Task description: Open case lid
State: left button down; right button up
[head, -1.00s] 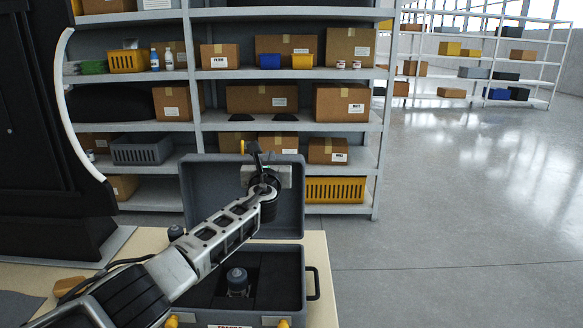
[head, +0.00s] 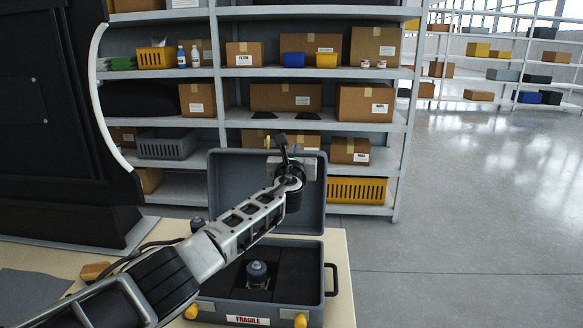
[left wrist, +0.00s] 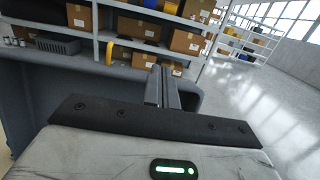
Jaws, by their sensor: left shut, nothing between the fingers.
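A grey case (head: 311,258) stands on the table with its lid (head: 235,170) raised about upright at the back. Dark foam and a grey-blue capped part (head: 257,274) show inside the case. Its front carries a FRAGILE label and two yellow latches (head: 300,320). My left arm reaches across the case, and my left gripper (head: 281,146) is in front of the lid's inner face near its top edge. In the left wrist view, its fingers (left wrist: 163,86) are together and empty, with the grey lid (left wrist: 190,97) behind them. Whether they touch the lid is unclear. My right gripper is out of view.
The beige table (head: 338,300) also holds a small wooden block (head: 95,270), a grey cloth (head: 30,291) and another capped part (head: 197,223). A shelf of boxes (head: 286,97) stands behind. A dark cabinet (head: 60,120) is at left. Open floor (head: 470,200) lies right.

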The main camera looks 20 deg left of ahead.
pick_arm(q)
jog(key=p+v, duration=0.2)
jog(key=v, duration=1.3)
jog(key=s+d+f+n+g+h, duration=0.2)
jog(key=s+f+n, duration=0.15)
jog(key=f, duration=0.35)
jog(key=s+d+f+n+g+h, duration=0.1)
jog(key=s+f+n+g, duration=0.2)
jog(key=f, duration=0.4)
jog(key=s+d+f+n+g+h, duration=0.1)
jog(key=s+f+n, duration=0.3)
jog(key=s+n, duration=0.1)
jog(key=s+f+n+g+h, duration=0.1)
jog(key=s+f+n, duration=0.3)
jog(key=s, duration=0.3)
jog(key=s+d+f+n+h, duration=0.1)
jog(key=s+f+n, duration=0.4)
jog(key=s+n, duration=0.1)
jog(key=shift+s+d+f+n+g+h, duration=0.1)
jog(key=shift+s+d+n+g+h, duration=0.1)
jog(key=shift+d+n+g+h, duration=0.2)
jog(key=s+a+f+n, duration=0.2)
jog(key=s+n, duration=0.6)
jog(key=s, duration=0.1)
jog(key=shift+f+n+g, duration=0.15)
jog(key=shift+n+g, duration=0.2)
jog(key=shift+g, duration=0.05)
jog(key=shift+s, duration=0.1)
